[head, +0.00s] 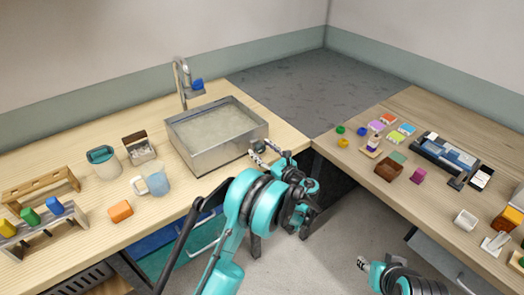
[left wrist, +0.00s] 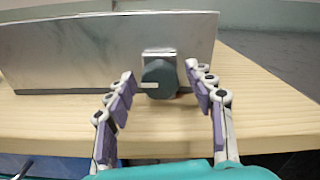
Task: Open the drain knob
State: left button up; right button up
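The drain knob (left wrist: 161,77) is a dark grey round knob on the front wall of the metal sink (head: 222,145). A short light mark lies horizontal on its left side in the left wrist view. In the head view the knob is hard to make out beside my gripper. My left gripper (head: 263,152) is at the sink's front right corner. It is open, with one finger on each side of the knob in the left wrist view; I see gaps and cannot tell the depth. My right gripper (head: 363,264) is low at the right, away from the counters; its fingers are too small to judge.
A faucet (head: 182,82) with a blue handle stands behind the sink. The right counter holds a brown box (head: 388,170) and several small items.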

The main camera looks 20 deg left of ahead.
pick_arm(q)
jog(key=c, duration=0.9)
jog(key=shift+n, duration=0.4)
jog(key=n, duration=0.3)
jog(key=shift+n, duration=0.3)
jog(key=n, duration=0.4)
jog(key=shift+n, duration=0.3)
jog(key=n, duration=0.4)
jog(key=shift+n, duration=2.5)
